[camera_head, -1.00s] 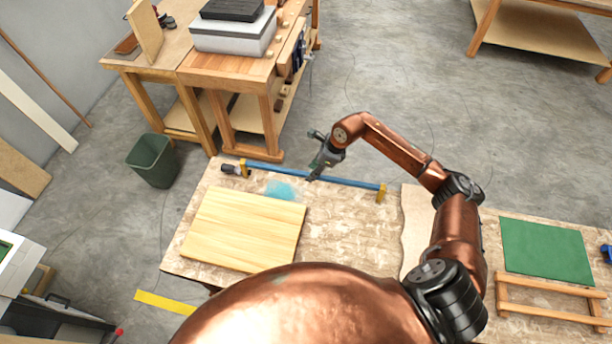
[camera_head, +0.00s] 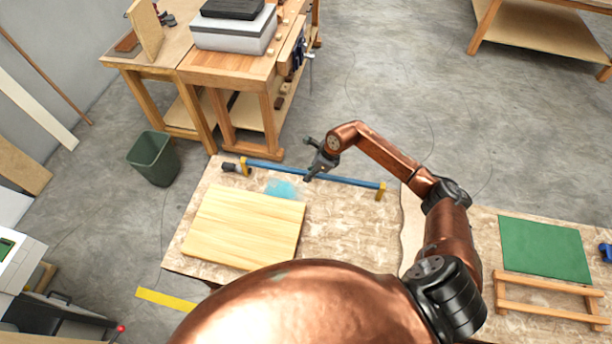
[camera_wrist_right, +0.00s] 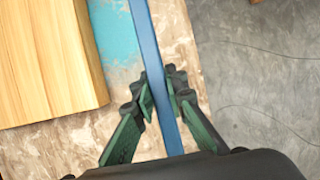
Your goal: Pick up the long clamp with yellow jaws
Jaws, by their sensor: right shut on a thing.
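The long clamp (camera_head: 349,181) has a blue bar, yellow jaws at both ends and a dark handle at its left end. It lies along the far edge of the work table. My right gripper (camera_head: 311,176) is at the middle of the bar. In the right wrist view, the gripper (camera_wrist_right: 160,95) has its two fingers on either side of the blue bar (camera_wrist_right: 147,45), shut on it. I cannot tell whether the clamp is clear of the table. My left gripper is not in view.
A light wooden board (camera_head: 245,228) lies on the work table (camera_head: 345,235) in front of the clamp, beside a blue patch (camera_head: 283,189). A green bin (camera_head: 154,158) stands on the floor at the left. A wooden workbench (camera_head: 240,62) stands behind. A green mat (camera_head: 545,249) lies at the right.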

